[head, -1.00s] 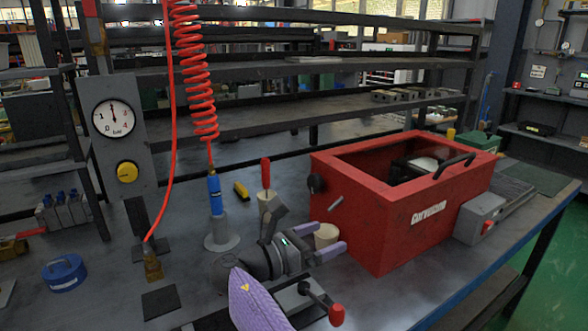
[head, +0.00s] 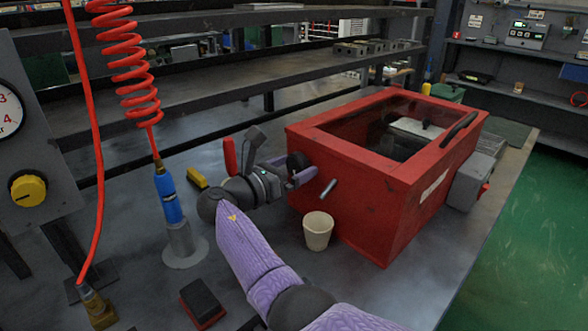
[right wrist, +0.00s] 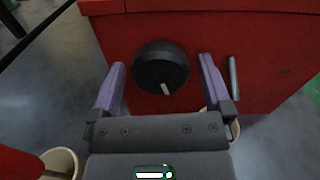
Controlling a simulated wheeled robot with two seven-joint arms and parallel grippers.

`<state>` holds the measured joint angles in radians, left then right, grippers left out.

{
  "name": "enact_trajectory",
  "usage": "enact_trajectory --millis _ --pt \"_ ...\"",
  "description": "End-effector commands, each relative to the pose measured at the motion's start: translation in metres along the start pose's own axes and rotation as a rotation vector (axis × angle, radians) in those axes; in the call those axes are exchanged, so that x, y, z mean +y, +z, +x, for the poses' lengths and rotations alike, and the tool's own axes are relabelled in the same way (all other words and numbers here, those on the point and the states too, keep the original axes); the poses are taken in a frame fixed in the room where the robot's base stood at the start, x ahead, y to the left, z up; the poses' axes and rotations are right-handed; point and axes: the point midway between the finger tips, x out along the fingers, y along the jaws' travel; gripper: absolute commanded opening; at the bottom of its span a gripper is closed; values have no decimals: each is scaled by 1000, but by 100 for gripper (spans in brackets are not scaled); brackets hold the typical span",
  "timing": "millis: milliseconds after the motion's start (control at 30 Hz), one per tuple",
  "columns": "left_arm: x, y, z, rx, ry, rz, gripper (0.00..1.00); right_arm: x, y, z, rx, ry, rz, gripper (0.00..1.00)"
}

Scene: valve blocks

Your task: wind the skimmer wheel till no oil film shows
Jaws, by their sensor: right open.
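The red tank (head: 375,180) stands on the bench with its top open over dark liquid; I cannot tell whether an oil film lies on it. The skimmer wheel is a round black knob (right wrist: 160,68) with a pale mark pointing down and slightly right, on the tank's near-left face. It shows partly in the head view (head: 297,161), behind my gripper. My right gripper (head: 290,169) is open, its purple fingers on either side of the knob; contact is unclear. A grey spout (head: 328,189) sticks out beside the knob, above a beige cup (head: 318,231). My left gripper is out of view.
A blue air tool (head: 168,197) hangs on a red coiled hose in a grey stand. A yellow object (head: 197,179) lies behind. A black-and-red block (head: 203,303) lies at the front. A grey box (head: 473,181) is on the tank's right side.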

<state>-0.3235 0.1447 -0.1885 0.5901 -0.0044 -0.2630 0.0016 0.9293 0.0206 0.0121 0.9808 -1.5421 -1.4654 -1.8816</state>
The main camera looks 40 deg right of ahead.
Motion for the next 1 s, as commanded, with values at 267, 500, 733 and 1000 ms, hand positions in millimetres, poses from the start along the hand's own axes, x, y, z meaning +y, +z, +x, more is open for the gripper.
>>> enact_trajectory --millis 267,500,733,1000 --pt "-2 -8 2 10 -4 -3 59 0 1 9 1 -1 1 100" --pt "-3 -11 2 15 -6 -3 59 0 1 8 0 -1 1 62" --pt "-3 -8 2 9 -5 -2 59 0 1 8 1 -1 1 15" --pt "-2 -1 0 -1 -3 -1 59 0 1 8 1 0 42 15"
